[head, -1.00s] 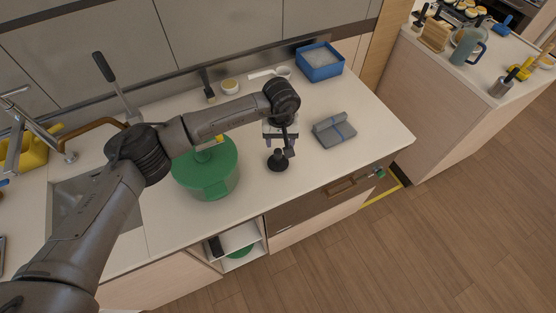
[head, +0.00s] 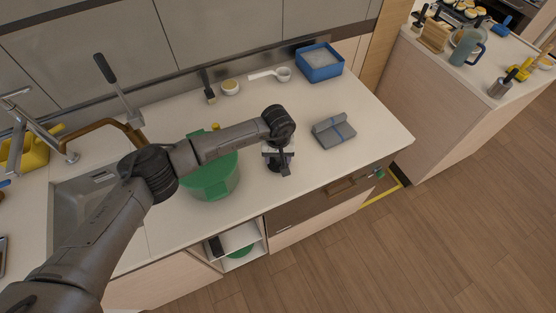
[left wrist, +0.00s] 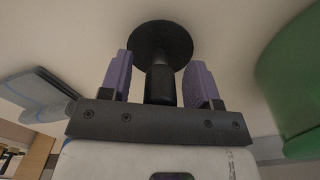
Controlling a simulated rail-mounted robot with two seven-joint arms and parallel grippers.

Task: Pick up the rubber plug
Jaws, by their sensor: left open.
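The rubber plug is black, with a round flat base and an upright stem. In the left wrist view the plug (left wrist: 161,50) has its stem between the two purple-padded fingers of my left gripper (left wrist: 162,80), with a gap on each side. In the head view my left gripper (head: 279,166) is pointing down over the plug on the counter. The gripper hides most of the plug there. My left gripper is open. My right gripper is not in view.
A green pot (head: 215,182) stands close left of the gripper. A grey folded cloth (head: 333,131) with a blue band lies to the right. A blue bin (head: 320,62), a white scoop (head: 270,74) and a small bowl (head: 231,87) stand at the back. The counter's front edge is near.

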